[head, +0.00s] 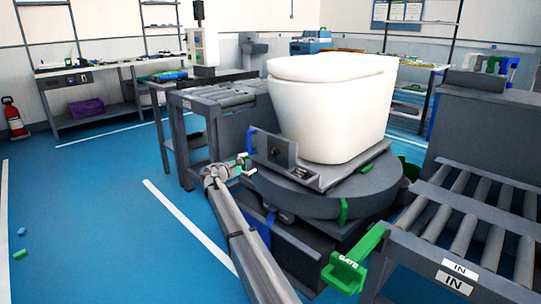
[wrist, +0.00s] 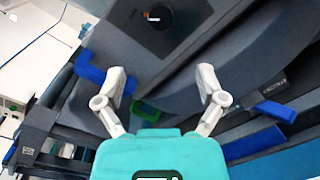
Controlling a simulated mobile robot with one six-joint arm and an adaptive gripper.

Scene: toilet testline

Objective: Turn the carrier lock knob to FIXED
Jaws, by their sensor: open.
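A white toilet (head: 328,108) stands upright on a grey carrier plate (head: 322,181) on the round turntable (head: 300,198). At the carrier's front left is a dark upright panel (head: 273,149) with a small knob (head: 277,152). In the wrist view the knob (wrist: 152,17) is a small dark round thing with a light mark, at the top of the picture. Its setting is too small to read. My gripper (head: 246,166) is just left of the panel. In the wrist view my gripper (wrist: 162,80) has its two fingers spread apart, with nothing between them, and is apart from the knob.
A blue handle (wrist: 90,68) is close to the left finger, and a blue lever (wrist: 275,110) is at the right. A green gate handle (head: 347,268) and the IN roller conveyor (head: 465,222) stand at the right. Open blue floor (head: 90,215) lies left.

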